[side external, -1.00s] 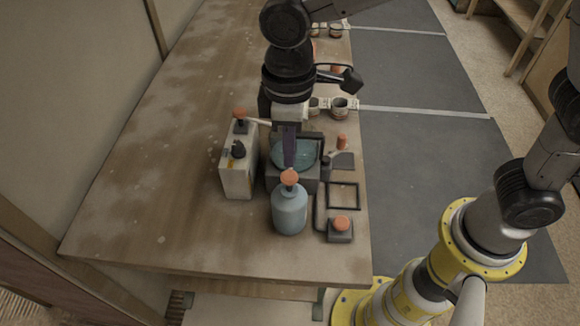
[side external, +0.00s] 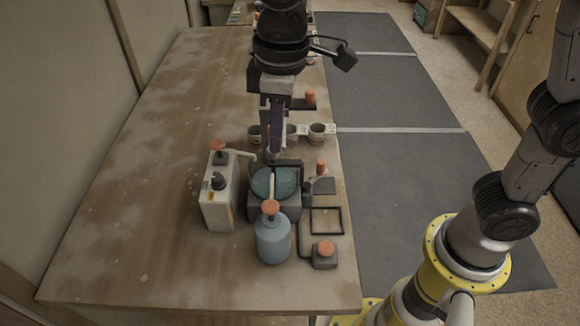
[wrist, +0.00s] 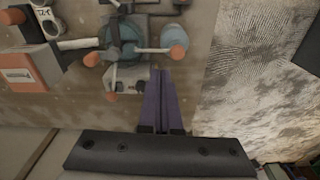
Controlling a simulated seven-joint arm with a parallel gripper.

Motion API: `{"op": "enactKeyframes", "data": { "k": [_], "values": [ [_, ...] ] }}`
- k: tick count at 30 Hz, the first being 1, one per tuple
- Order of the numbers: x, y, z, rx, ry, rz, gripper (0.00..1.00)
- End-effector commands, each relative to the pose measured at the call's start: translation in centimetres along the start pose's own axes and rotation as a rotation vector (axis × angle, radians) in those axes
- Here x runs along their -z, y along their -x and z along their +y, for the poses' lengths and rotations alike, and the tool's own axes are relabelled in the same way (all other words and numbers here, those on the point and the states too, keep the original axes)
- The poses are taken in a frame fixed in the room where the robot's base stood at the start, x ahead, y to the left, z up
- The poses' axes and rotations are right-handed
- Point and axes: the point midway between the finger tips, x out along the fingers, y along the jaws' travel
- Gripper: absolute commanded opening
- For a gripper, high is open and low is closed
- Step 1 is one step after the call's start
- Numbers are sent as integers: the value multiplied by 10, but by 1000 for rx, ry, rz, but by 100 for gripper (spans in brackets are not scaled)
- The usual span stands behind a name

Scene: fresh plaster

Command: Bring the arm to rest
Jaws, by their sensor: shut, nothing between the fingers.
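My gripper (side external: 273,150) hangs from the arm above the table, just behind the grey block with a round teal dish (side external: 285,184). Its purple fingers are together and empty. The teal dish (wrist: 122,38) lies up and to the left of the fingertips there. Part of the dish is hidden behind the pump bottle in the side view.
A blue bottle with an orange top (side external: 272,240) stands in front of the dish. A white canister (side external: 216,200) stands at left. An orange-topped button box (side external: 325,254) and a black square frame (side external: 327,221) lie at right. Small cups (side external: 317,133) stand behind. The table's left side is clear.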

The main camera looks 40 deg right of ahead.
Motion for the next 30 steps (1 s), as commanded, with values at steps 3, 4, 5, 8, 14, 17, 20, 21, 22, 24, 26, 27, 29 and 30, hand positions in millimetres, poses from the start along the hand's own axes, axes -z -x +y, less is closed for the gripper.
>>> {"op": "enactKeyframes", "data": {
  "k": [3, 4, 5, 8, 14, 17, 20, 21, 22, 24, 26, 27, 29, 30],
  "values": [
    [-42, 36, 38, -26, -125, 86, 0],
    [-54, 43, 45, -34, -159, 108, 0],
    [-67, 49, 52, -42, -192, 129, 0],
    [-111, 61, 67, -73, -300, 194, 0],
    [-195, 60, 72, -145, -509, 319, 0],
    [-227, 46, 66, -176, -593, 367, 0],
    [-245, 29, 60, -191, -641, 392, 0],
    [-249, 23, 58, -191, -650, 395, 0],
    [-251, 18, 56, -190, -655, 395, 0],
    [-253, 10, 54, -185, -661, 388, 0],
    [-253, 6, 54, -184, -668, 391, 0],
    [-252, 8, 56, -186, -672, 400, 0],
    [-251, 8, 56, -186, -676, 402, 0],
    [-251, 8, 56, -186, -676, 402, 0]
  ]
}}
